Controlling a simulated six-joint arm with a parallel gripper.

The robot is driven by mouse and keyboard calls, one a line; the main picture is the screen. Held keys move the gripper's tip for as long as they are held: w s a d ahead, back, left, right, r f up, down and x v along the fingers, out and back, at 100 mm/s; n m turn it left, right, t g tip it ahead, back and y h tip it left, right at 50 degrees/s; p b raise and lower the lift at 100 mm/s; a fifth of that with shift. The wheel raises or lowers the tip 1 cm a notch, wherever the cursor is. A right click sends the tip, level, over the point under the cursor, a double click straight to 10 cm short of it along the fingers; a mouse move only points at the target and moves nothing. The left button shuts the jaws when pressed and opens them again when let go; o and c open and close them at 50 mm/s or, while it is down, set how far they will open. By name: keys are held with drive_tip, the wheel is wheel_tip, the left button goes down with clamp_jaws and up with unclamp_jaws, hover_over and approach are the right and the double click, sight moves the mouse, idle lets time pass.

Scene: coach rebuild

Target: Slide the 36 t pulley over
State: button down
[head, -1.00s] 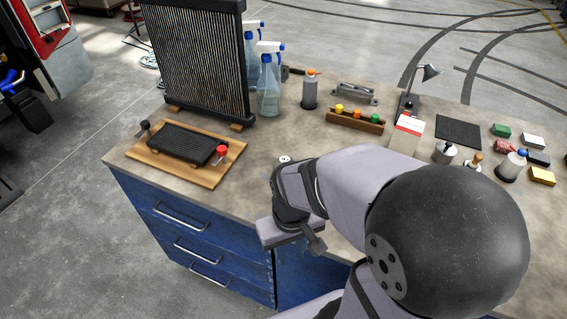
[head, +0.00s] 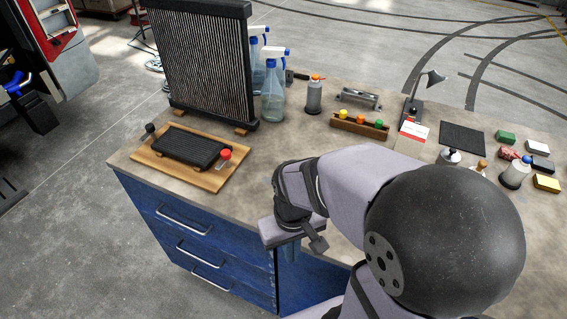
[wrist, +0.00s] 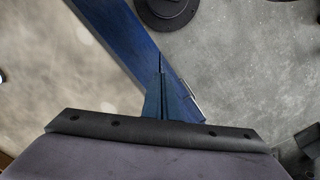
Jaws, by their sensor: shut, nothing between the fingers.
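I cannot make out a 36 t pulley in either current view. The small pale round piece seen earlier on the bench beside my arm does not show now; that spot is by my forearm and wrist. My gripper (wrist: 160,75) is shut and empty in the wrist view, its fingers over the blue cabinet front (wrist: 118,32) at the bench's edge. In the head view my gripper (head: 290,252) points down by the front edge of the bench top (head: 250,202), partly hidden by my own wrist.
A wooden board (head: 143,157) with a black ribbed block (head: 192,147) and a red-capped jar (head: 225,158) lies left. A radiator core (head: 208,65), spray bottles (head: 272,92) and a rack of coloured pieces (head: 358,125) stand behind. The bench between board and arm is clear.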

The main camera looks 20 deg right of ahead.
drive_tip(key=w+d+r+n+p, duration=0.1)
drive_tip(key=w+r+n, duration=0.2)
drive_tip(key=w, duration=0.7)
drive_tip(key=w+d+r+n+p, duration=0.1)
drive_tip(key=w+r+n, duration=0.2)
drive_tip(key=w, duration=0.7)
drive_tip(key=w+d+r+n+p, duration=0.2)
drive_tip(key=w+r, duration=0.4)
drive_tip(key=w, duration=0.4)
drive_tip(key=shift+w+n, duration=0.25)
drive_tip(key=shift+n, duration=0.15)
drive_tip(key=shift+f, duration=0.15)
wheel_tip(320, 180, down, 10)
drive_tip(key=p, duration=0.3)
drive_tip(key=shift+r, duration=0.25)
drive_tip(key=shift+s+d+p, duration=0.65)
drive_tip(key=shift+s+d, duration=0.3)
drive_tip(key=shift+d, duration=0.05)
drive_tip(key=shift+s+d+f+p, duration=0.15)
drive_tip(key=shift+s+d+p, duration=0.15)
drive_tip(key=shift+s+d, duration=0.2)
